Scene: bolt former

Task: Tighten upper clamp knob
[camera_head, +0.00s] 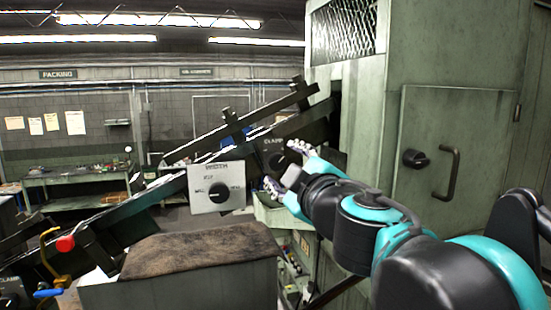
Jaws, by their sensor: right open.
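The upper clamp panel (271,145) is a dark plate labelled CLAMP, beside the sloping rail near the green machine. Its dark knob (277,161) is hard to make out against the plate. My right gripper (281,167) comes in from the right with its grey fingers spread, one above and one below the knob in the picture. I cannot tell whether the fingers touch the knob. My left gripper is not in view.
A white WIDTH panel (217,187) with a black dial stands left of the gripper. A box with a brown cloth top (200,248) is in front. The green machine cabinet (445,130) with a handle rises at right. A red knob (65,243) and a yellow pipe valve are at lower left.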

